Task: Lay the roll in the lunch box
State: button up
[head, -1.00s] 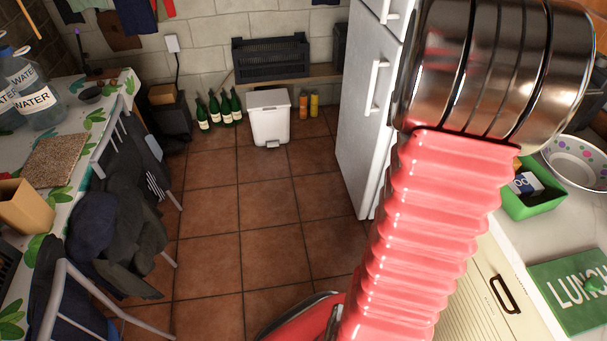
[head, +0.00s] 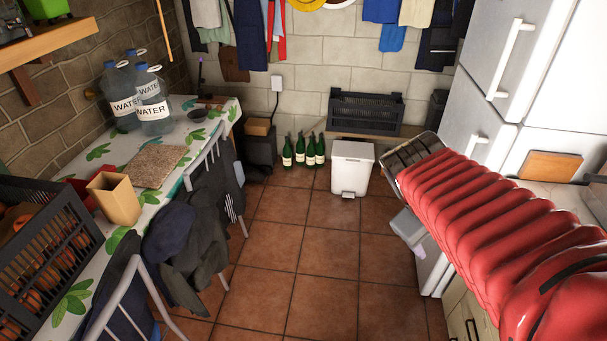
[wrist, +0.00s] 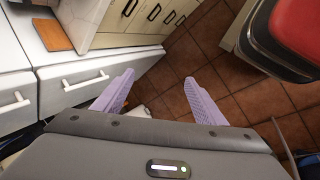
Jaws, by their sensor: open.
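I see neither the roll nor the lunch box in the current views. In the head view my gripper (head: 412,238) hangs at the right, over the tiled floor near the fridge, beyond my red arm. In the wrist view its two lilac fingers (wrist: 158,77) are spread apart with nothing between them. The floor and the cream cupboard fronts show beyond the fingers.
A fridge (head: 502,60) and a counter with a brown board (head: 552,165) stand right, partly behind my arm. The left table holds a crate (head: 45,255), a tan holder (head: 115,198) and water bottles (head: 153,100). A white bin (head: 351,168) stands behind. Mid-floor is clear.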

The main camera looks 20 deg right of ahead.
jog(key=a+r+m+t+y, duration=0.1)
jog(key=a+m+t+y, duration=0.2)
jog(key=a, duration=1.7)
jog(key=s+y, duration=0.1)
jog(key=y, duration=0.2)
jog(key=shift+a+r+t, duration=0.2)
jog(key=shift+r+t, duration=0.15)
jog(key=shift+t, duration=0.05)
